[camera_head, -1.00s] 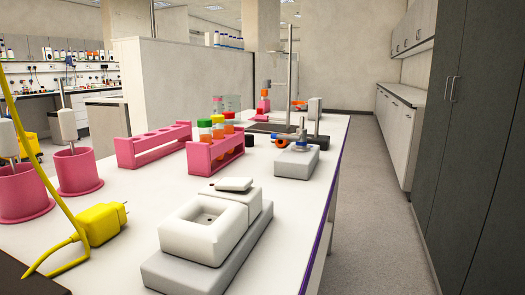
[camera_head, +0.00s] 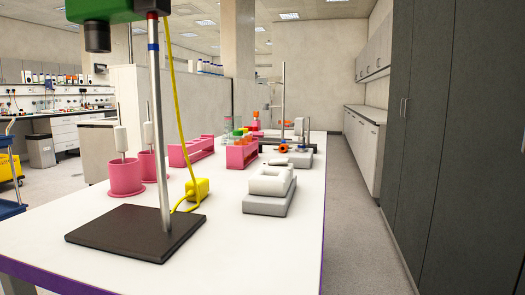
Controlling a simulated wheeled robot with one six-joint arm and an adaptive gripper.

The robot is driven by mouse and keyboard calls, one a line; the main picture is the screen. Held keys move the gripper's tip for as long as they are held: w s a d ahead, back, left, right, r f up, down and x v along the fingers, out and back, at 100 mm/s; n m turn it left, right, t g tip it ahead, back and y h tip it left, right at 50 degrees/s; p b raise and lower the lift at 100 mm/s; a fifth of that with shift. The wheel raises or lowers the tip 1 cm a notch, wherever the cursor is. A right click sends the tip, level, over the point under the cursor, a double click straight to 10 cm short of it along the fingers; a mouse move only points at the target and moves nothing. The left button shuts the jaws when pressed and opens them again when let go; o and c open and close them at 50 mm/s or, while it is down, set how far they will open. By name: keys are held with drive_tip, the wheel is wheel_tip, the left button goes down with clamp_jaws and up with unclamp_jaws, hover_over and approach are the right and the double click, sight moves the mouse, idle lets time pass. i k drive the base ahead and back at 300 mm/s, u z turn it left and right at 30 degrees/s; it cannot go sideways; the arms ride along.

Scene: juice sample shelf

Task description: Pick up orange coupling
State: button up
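A small orange ring-shaped piece (camera_head: 283,148), likely the orange coupling, shows far along the white bench. It is beside a dark bar and near a grey device (camera_head: 297,159); at this size I cannot tell whether it is attached. Another small orange piece (camera_head: 256,115) sits on top of a pink item farther back. A flat orange patch (camera_head: 287,123) lies near the bench's far end. My gripper is not in view.
A stand with a black base (camera_head: 120,232) and tall rod is at the bench's (camera_head: 265,255) near left. Pink beakers (camera_head: 126,178), a yellow plug (camera_head: 198,187), pink racks (camera_head: 242,153) and a white-grey device (camera_head: 270,204) lie between. The aisle floor (camera_head: 350,220) on the right is clear.

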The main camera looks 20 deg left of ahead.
sight(283, 148)
drive_tip(key=u, duration=3.1)
drive_tip(key=i, duration=4.2)
drive_tip(key=z, duration=2.85)
drive_tip(key=i, duration=2.5)
